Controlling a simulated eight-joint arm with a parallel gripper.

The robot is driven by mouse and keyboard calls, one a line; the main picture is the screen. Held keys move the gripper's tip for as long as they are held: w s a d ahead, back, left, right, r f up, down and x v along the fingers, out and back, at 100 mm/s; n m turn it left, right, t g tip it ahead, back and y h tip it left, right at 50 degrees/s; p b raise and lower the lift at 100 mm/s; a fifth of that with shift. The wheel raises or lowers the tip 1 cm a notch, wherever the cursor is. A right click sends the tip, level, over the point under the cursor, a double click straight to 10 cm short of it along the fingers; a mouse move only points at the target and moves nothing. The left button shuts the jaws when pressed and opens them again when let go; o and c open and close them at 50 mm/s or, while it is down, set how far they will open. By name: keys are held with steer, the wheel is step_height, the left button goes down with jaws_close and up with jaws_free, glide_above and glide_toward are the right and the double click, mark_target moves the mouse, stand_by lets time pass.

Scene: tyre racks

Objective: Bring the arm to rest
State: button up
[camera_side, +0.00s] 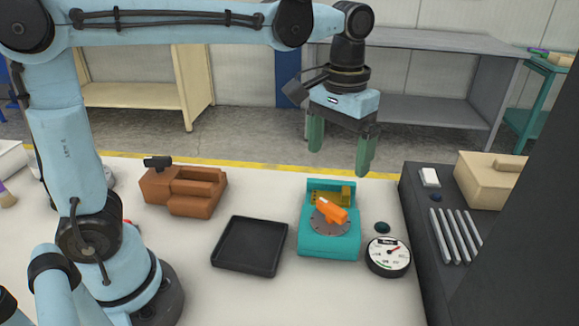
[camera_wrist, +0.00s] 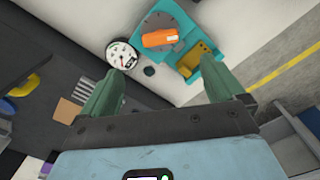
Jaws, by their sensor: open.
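My gripper (camera_side: 340,155) hangs above the back of the white table, its two green fingers spread wide with nothing between them. In the wrist view, the open fingers of my gripper (camera_wrist: 160,88) frame the table and no held object. Below it stands a teal fixture (camera_side: 318,245) with a grey dial, an orange piece (camera_side: 331,210) on top and a yellow block. The fixture (camera_wrist: 205,78) and orange piece (camera_wrist: 160,39) also show in the wrist view. My gripper is clear of all of them.
A round gauge (camera_side: 388,256) lies right of the fixture, with a small dark disc nearby. An empty black tray (camera_side: 249,245) and a brown vise-like block (camera_side: 185,190) are to the left. A dark bench (camera_side: 440,200) with rods and a tan box (camera_side: 490,180) borders the right.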

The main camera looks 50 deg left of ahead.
steer(key=shift+r, duration=0.2)
steer(key=s+a+f+m+t, duration=0.1)
steer(key=s+a+f+t, duration=0.6)
steer(key=s+a, duration=0.1)
steer(key=shift+a, duration=0.25)
steer(key=shift+o, duration=0.4)
steer(key=shift+w+r, duration=0.1)
